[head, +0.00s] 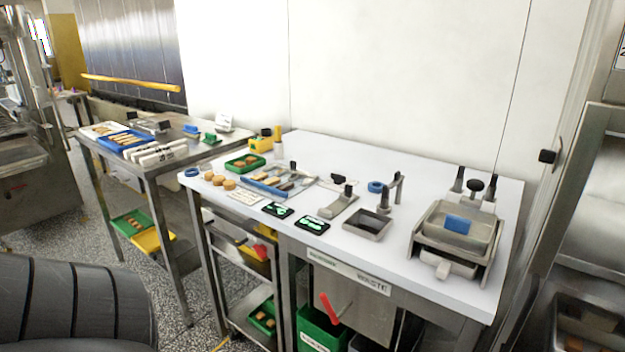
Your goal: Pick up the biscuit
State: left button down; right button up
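Several round golden-brown biscuits (229,184) lie loose near the left end of the white-topped table. A green tray (233,168) just behind them holds small brown pieces that look like biscuits. A blue-edged tray (262,188) to their right carries finger-shaped tan pieces beside metal parts. On the steel table further left, a blue tray (110,145) holds more finger-shaped pieces. I cannot tell which biscuit the task means. Neither of my grippers is in view, and nothing is seen touching the biscuits.
The white table (420,270) also bears two dark displays (311,225), a small metal tray (367,224), a blue ring (376,187) and a metal device with a blue block (457,224) at right. A yellow box (260,145) stands at the back left. The table's back middle is clear.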

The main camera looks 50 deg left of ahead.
aim_at(260, 176)
jog(key=u, duration=1.85)
